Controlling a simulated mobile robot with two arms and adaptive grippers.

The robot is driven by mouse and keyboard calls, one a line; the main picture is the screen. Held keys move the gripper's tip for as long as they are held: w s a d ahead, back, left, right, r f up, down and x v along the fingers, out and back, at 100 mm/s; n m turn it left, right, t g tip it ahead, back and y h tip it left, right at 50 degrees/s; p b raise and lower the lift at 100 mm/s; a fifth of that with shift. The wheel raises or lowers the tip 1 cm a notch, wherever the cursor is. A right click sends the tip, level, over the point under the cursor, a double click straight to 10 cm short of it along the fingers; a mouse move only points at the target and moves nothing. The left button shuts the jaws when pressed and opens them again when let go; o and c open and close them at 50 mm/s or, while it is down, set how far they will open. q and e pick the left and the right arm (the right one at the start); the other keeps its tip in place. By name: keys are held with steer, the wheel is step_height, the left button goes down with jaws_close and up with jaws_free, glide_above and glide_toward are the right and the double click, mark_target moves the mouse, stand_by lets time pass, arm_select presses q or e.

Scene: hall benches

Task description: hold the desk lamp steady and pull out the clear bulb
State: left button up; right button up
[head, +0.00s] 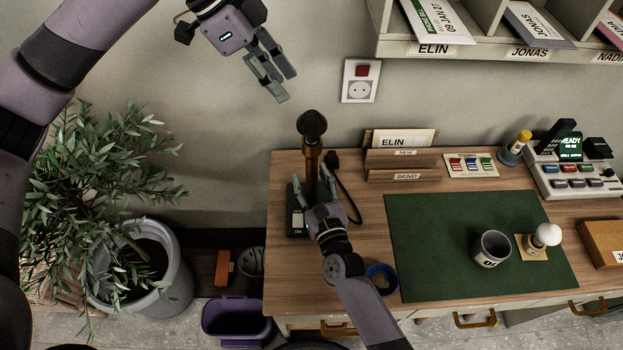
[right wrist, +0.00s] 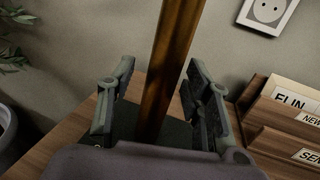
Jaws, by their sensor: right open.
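The desk lamp stands at the left of the desk, with a dark base (head: 296,222), an upright brass stem (head: 312,160) and a dark rounded top (head: 312,123). I cannot tell whether that top is the clear bulb. My right gripper (head: 316,195) is open low on the lamp, with a finger on each side of the stem. The right wrist view shows the stem (right wrist: 172,70) between the open fingers (right wrist: 155,105), with gaps on both sides.
A white bulb (head: 547,235) in a small wooden holder and a dark mug (head: 491,249) stand on the green mat (head: 430,275). A letter rack (head: 395,160) is right of the lamp. A shelf (head: 480,48) overhangs the back right. A potted plant (head: 175,275) stands left.

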steer(key=shift+c, duration=0.5)
jaws_close()
stand_by(0.5)
